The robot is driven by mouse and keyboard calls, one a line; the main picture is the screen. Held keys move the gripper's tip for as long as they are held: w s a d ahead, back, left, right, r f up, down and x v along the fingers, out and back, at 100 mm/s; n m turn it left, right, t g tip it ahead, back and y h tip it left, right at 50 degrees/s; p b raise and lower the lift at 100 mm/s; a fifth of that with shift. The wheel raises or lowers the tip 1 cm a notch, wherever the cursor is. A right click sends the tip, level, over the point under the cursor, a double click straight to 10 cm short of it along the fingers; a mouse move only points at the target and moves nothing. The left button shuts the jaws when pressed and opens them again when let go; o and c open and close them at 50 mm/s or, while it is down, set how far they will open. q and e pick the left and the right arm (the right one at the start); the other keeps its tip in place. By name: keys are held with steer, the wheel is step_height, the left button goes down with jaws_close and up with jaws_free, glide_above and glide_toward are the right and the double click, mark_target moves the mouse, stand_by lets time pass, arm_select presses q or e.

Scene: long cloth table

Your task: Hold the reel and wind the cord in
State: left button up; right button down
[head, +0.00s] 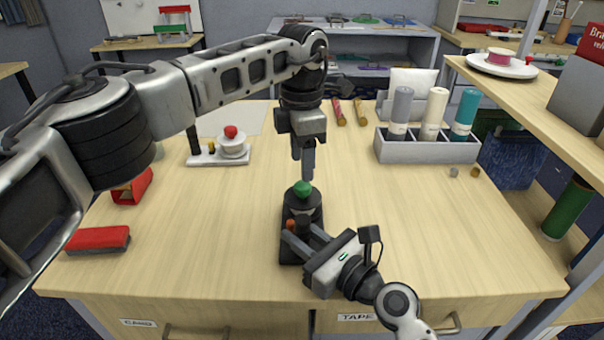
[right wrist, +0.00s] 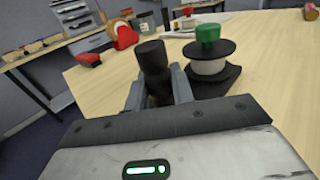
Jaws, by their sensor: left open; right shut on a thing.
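The reel (head: 289,206) is black with a green knob (head: 302,187) on top and stands near the table's front middle. In the right wrist view the reel (right wrist: 208,67) shows white winding between black discs. My right gripper (head: 300,236) is shut on the black upright post (right wrist: 152,62) of the reel's base, beside the spool. My left gripper (head: 303,170) points straight down just above the green knob and is open; its fingers look close together from here. I cannot tell whether they touch the knob. A loose cord is not clearly visible.
A second reel (head: 233,149) with a red knob stands on a white base at the back left. A red brush-like block (head: 98,240) and a red holder (head: 132,187) lie left. A grey rack (head: 425,151) with rolls stands back right. The table right of the reel is clear.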

mark_target(302, 184)
arm_select(q)
step_height(302, 184, up, 7)
stand_by(0.3)
steer(key=shift+f, duration=0.1)
arm_select(e)
steer(key=c, duration=1.1)
jaws_free()
steer(key=shift+d, duration=0.1)
